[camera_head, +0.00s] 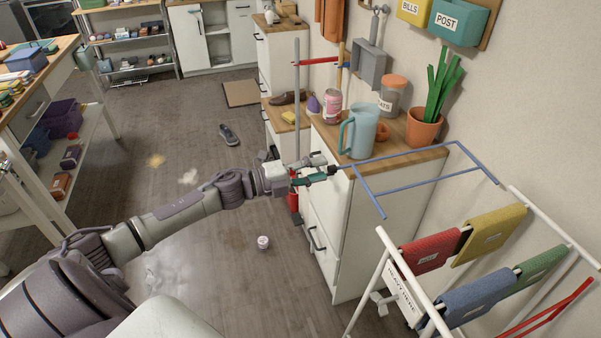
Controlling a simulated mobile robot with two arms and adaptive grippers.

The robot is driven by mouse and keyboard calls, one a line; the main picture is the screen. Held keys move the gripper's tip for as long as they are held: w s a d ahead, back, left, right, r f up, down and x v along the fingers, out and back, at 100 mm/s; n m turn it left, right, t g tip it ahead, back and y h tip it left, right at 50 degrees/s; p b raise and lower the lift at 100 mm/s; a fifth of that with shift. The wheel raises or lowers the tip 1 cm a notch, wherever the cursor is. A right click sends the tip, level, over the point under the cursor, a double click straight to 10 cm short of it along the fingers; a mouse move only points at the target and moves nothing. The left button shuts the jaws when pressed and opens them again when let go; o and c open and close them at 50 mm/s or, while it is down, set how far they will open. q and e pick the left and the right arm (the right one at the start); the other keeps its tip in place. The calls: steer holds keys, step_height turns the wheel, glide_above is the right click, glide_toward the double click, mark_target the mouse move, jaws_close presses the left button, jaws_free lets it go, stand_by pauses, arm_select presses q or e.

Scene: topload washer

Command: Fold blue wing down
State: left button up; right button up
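The blue wing (425,181) is a thin blue bar frame on the white drying rack (405,275). It stretches out from the rack toward the counter, roughly level, and its outer bar passes in front of the cabinet top. My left gripper (330,170) is at the outer left corner of the wing, at or very close to the bar's end. Its fingers are small and overlap there, so I cannot tell whether they grip the bar. My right gripper is out of view.
Red, yellow, blue and green cloths hang on the rack, with the red wing (550,312) at the right. A light blue pitcher (360,131) and a potted plant (424,128) stand on the counter beyond the wing. A small cup (263,242) lies on the open floor.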

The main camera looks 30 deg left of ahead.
arm_select(q)
steer(key=v, duration=0.4)
steer(key=shift+s+a, duration=0.2)
stand_by(0.3)
